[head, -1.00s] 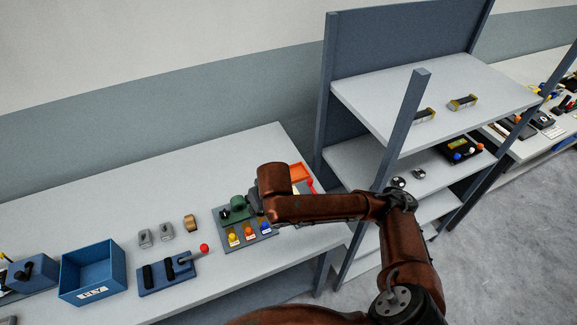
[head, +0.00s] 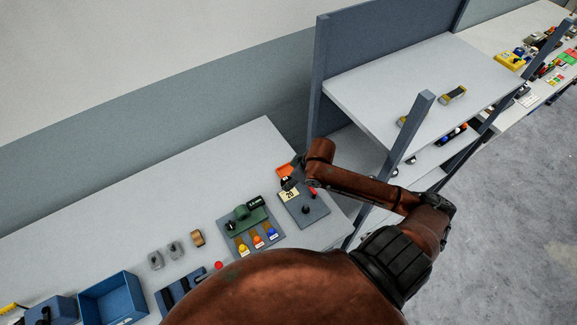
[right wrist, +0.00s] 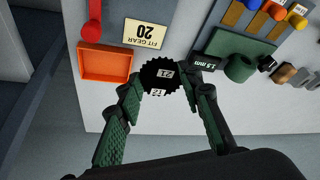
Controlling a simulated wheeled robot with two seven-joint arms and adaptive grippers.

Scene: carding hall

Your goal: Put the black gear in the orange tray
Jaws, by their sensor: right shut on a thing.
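The black gear (right wrist: 160,74), marked 21, is between the fingertips of my right gripper (right wrist: 163,84) in the right wrist view. The gripper is shut on it and holds it over the bench. The orange tray (right wrist: 106,64) lies just left of the gear in that view, apart from it. In the head view the orange tray (head: 284,171) is partly hidden by my right gripper (head: 290,183), which is close beside it. My left gripper is not in view.
A card reading FIT GEAR 20 (right wrist: 146,33) and a red handle (right wrist: 94,20) are close to the tray. A green fixture (head: 240,217) with coloured knobs stands left of the gripper. A shelf unit post (head: 395,160) rises near my right arm.

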